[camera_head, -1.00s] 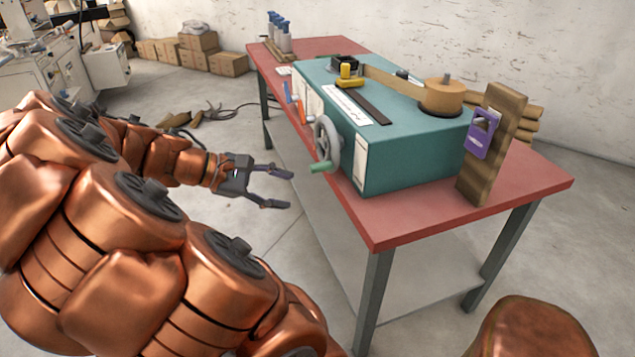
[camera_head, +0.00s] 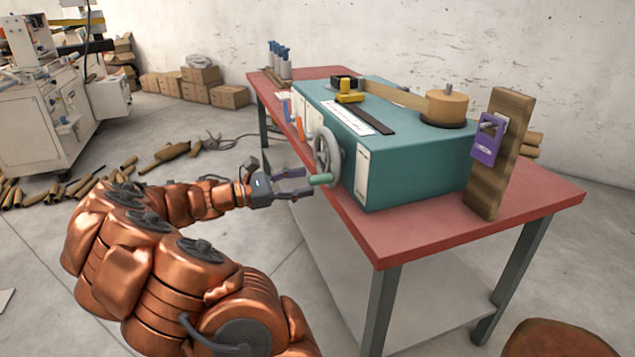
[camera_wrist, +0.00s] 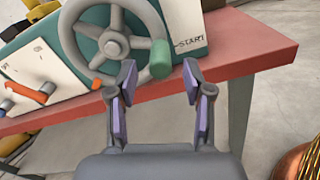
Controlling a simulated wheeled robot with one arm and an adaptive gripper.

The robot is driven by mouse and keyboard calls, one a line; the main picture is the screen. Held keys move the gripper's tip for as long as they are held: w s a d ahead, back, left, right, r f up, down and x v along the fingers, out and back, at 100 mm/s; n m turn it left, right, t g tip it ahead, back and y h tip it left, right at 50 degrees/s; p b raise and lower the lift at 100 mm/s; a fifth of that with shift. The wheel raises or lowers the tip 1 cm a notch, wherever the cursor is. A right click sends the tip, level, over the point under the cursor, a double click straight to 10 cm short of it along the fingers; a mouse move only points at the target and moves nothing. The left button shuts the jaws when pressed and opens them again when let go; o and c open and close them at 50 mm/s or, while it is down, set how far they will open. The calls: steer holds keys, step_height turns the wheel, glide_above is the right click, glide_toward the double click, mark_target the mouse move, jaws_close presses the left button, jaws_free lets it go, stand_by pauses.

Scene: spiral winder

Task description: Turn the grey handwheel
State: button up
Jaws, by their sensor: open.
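The grey handwheel (camera_head: 328,154) is on the front side of the teal winder box (camera_head: 420,165), which stands on a red-topped table. Its green handle (camera_head: 321,179) sticks out toward my gripper (camera_head: 302,182). In the wrist view the handwheel (camera_wrist: 112,42) is at the upper left, with the green handle (camera_wrist: 160,59) at its lower right rim. My gripper (camera_wrist: 162,92) is open in the wrist view, and nothing is held in it. The handle shows just beyond the fingertips, between them and nearer the left one. I cannot tell whether a fingertip touches it.
The red table top (camera_head: 440,225) has its front edge just below the wheel. An orange lever (camera_wrist: 30,91) is left of the handwheel in the wrist view. A wooden post (camera_head: 497,155) with a purple piece (camera_head: 487,140) stands at right. Cardboard tubes (camera_head: 45,190) lie on the floor.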

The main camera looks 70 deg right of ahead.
steer(key=shift+x, duration=2.25)
jaws_close()
